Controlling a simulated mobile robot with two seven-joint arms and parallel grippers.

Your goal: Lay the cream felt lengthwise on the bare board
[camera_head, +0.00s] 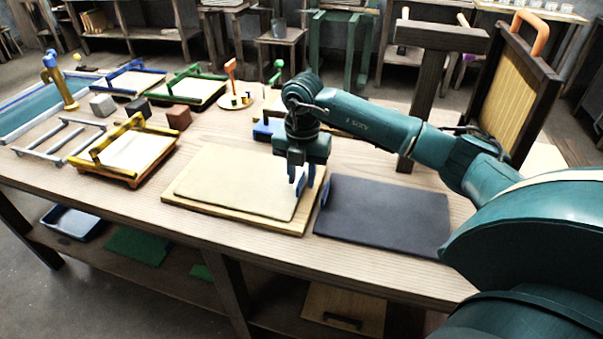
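The cream felt (225,187) lies flat on a light wooden board (250,224) at the middle of the bench. Its long side runs along the board's long side, and a strip of board shows at the front and right. My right gripper (300,182) points down at the felt's right end, its blue fingertips close to that edge. I cannot tell whether the fingers are apart or closed, or whether they touch the felt. My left gripper is not in view.
A dark grey sheet (385,215) lies right of the board. A wooden post (428,95) and a framed mould (507,95) with an orange handle stand behind it. Yellow (125,150), green (190,88) and blue (130,80) framed moulds and small blocks fill the left.

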